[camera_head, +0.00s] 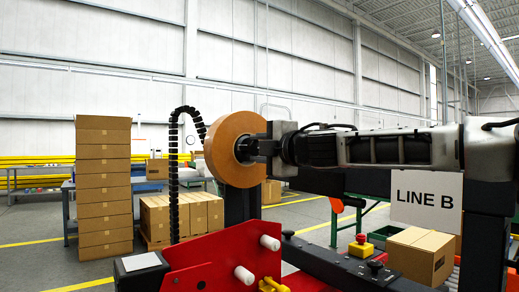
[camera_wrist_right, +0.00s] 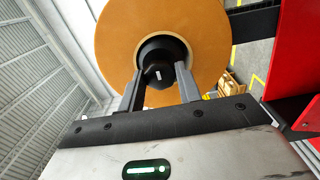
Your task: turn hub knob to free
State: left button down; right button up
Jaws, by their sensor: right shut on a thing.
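The hub knob (camera_wrist_right: 157,73) is a black round piece with a small white mark, at the centre of a large tan tape roll (camera_wrist_right: 110,35). In the head view the tape roll (camera_head: 222,160) stands upright left of centre. My right gripper (camera_wrist_right: 160,82) is shut on the hub knob, one grey finger on each side of it. In the head view my right gripper (camera_head: 252,148) reaches in from the right and its fingers meet the hub, which is partly hidden by them. My left gripper is not in view.
A red machine plate (camera_head: 215,262) with white rollers (camera_head: 270,243) lies below the roll. A black cable chain (camera_head: 174,180) rises to its left. A red emergency button (camera_head: 361,239), a carton (camera_head: 420,254) and a LINE B sign (camera_head: 426,198) are at the right, below my arm.

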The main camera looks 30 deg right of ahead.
dwell(0.3)
jog(key=o, duration=0.9)
jog(key=shift+o, duration=0.2)
jog(key=s+d, duration=0.2)
jog(key=s, duration=1.4)
jog(key=shift+w+d, duration=0.1)
jog(key=w+d+f+m+g, duration=0.1)
jog(key=w+f+m, duration=0.1)
jog(key=f, duration=0.8)
jog(key=w+d+f+m+g, duration=0.1)
jog(key=w+d+f+m, duration=0.1)
jog(key=f, duration=0.7)
jog(key=s+a+f+m+g+y, duration=0.1)
jog(key=s+a+f+m, duration=0.1)
jog(key=f, duration=0.8)
jog(key=s+a+f+m+g, duration=0.1)
jog(key=a+f+m, duration=0.1)
jog(key=f, duration=0.7)
jog(key=s+a+f+m+g, duration=0.1)
jog(key=s+a+f+m, duration=0.1)
jog(key=s+a+f, duration=0.35)
jog(key=s+a+f+m+g, duration=0.1)
jog(key=s+a+f+m, duration=0.15)
jog(key=f, duration=0.65)
jog(key=s+a+f+m+g, duration=0.1)
jog(key=s+a+f+m, duration=0.3)
jog(key=s+a+f, duration=0.4)
jog(key=s+a, duration=0.2)
jog(key=shift+s+a, duration=0.3)
jog(key=shift+s, duration=0.05)
